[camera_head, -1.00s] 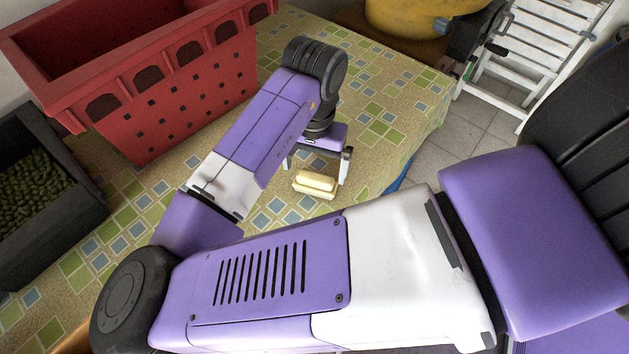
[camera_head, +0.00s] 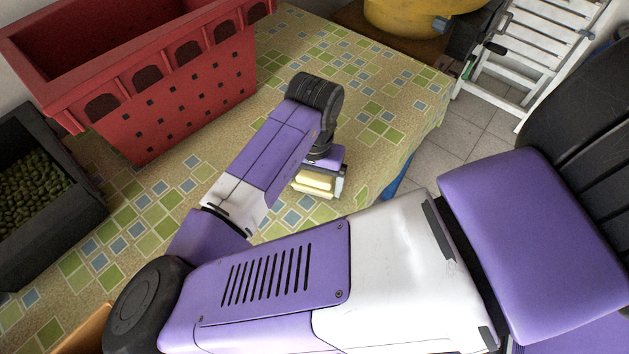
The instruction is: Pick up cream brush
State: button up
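The cream brush (camera_head: 314,184) lies on the tiled-pattern tabletop near its right edge. It is a pale block with a yellowish lower part. My gripper (camera_head: 318,186) is lowered right over it, pointing down. One finger shows close by the brush's right end, apparently still spread; the other finger is mostly hidden. The gripper body covers the top of the brush. Whether the fingers touch it cannot be made out.
A big red crate (camera_head: 190,92) stands on the table (camera_head: 150,215) at the upper left. A dark crate (camera_head: 83,215) of green produce is at the left edge. A yellow round thing (camera_head: 415,18) and a white slatted chair (camera_head: 535,50) are beyond the table. The table's back middle is clear.

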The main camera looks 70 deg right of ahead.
aim_at(315, 176)
jog(key=shift+c, duration=0.9)
jog(key=shift+r, duration=0.2)
notch_tip(315, 176, up, 20)
jog(key=p, duration=0.2)
jog(key=shift+f, duration=0.15)
jog(key=o, duration=0.7)
jog(key=c, duration=0.3)
jog(key=shift+s, duration=0.1)
jog(key=shift+c, duration=0.3)
